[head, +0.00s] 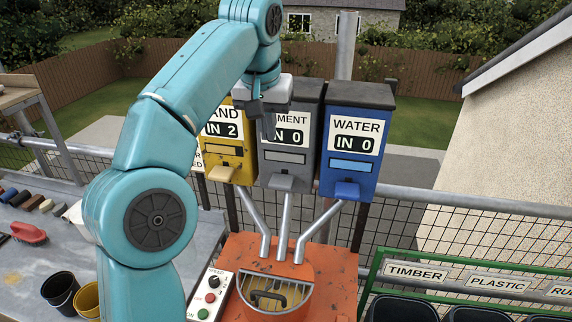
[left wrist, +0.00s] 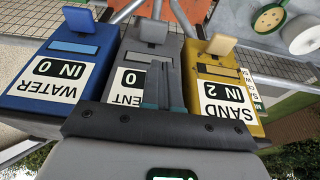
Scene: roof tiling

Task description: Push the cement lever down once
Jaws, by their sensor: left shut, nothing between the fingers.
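The grey cement dispenser (head: 287,160) stands between the yellow sand one and the blue water one. Its label is partly covered by my gripper, and its counter reads IN 0. Its grey lever (head: 283,183) sticks out at the bottom front; it also shows in the left wrist view (left wrist: 154,31). My left gripper (head: 268,132) is shut and empty, pointing down in front of the upper cement dispenser, above the lever and apart from it. In the left wrist view its fingers (left wrist: 164,85) overlap the dispenser's front. My right gripper is not in view.
The sand dispenser (head: 213,150) reads IN 2 and the water dispenser (head: 354,140) reads IN 0, each with its own lever. Pipes lead down to an orange mixer (head: 325,255) with a grated opening. A control box (head: 211,297) sits beside it. Labelled bins stand at the right.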

